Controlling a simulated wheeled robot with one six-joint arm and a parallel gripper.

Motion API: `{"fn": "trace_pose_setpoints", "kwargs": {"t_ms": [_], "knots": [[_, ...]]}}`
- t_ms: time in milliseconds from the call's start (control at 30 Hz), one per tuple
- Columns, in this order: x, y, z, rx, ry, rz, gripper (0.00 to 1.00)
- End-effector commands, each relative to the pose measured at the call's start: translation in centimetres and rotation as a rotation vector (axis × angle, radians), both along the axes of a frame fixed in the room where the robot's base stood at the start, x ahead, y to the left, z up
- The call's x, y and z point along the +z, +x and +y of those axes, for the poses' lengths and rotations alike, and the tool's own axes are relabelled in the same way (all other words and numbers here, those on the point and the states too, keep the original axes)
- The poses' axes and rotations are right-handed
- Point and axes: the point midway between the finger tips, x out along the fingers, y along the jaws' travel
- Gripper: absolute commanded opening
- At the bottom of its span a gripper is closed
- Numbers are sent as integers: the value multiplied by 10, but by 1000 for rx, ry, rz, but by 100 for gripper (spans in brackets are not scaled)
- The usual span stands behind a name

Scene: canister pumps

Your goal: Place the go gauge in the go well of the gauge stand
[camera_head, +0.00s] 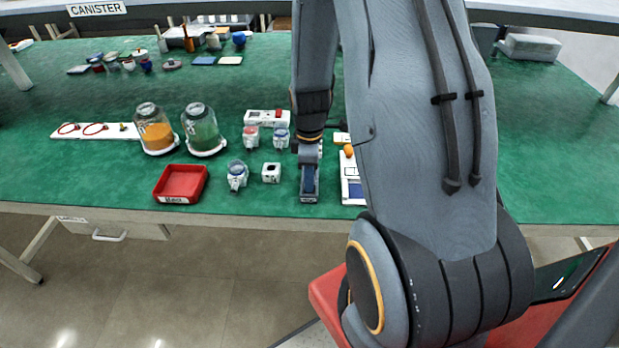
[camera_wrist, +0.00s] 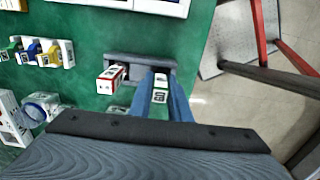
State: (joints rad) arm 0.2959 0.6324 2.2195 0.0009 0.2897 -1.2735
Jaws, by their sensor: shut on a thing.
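The gauge stand (camera_wrist: 138,60) is a dark grey block on the green table, below my gripper in the wrist view. A red-and-white gauge (camera_wrist: 108,76) stands at its left end. My gripper (camera_wrist: 162,92) is shut on a green-and-white gauge (camera_wrist: 160,98), the go gauge by its colour. This gauge lines up with the right end of the stand. The fingers hide part of it, and I cannot tell how deep it sits in a well. In the head view my gripper (camera_head: 309,180) points down near the table's front edge; the gauges are not clear there.
A red tray (camera_head: 181,184), a small white block (camera_head: 271,172) and a canister pump (camera_head: 237,175) stand to the left. A white panel (camera_head: 350,185) lies close on the right. A rack with yellow, green and blue pieces (camera_wrist: 38,53) shows in the wrist view.

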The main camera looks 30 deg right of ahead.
Motion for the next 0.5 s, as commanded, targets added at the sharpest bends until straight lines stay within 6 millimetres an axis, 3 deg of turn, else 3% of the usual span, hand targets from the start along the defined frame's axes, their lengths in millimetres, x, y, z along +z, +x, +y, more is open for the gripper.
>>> {"fn": "trace_pose_setpoints", "kwargs": {"t_ms": [200,233,300,500], "knots": [[-3,0,0,0,0,0,0],[-3,0,0,0,0,0,22],[-3,0,0,0,0,0,34],[-3,0,0,0,0,0,36]]}}
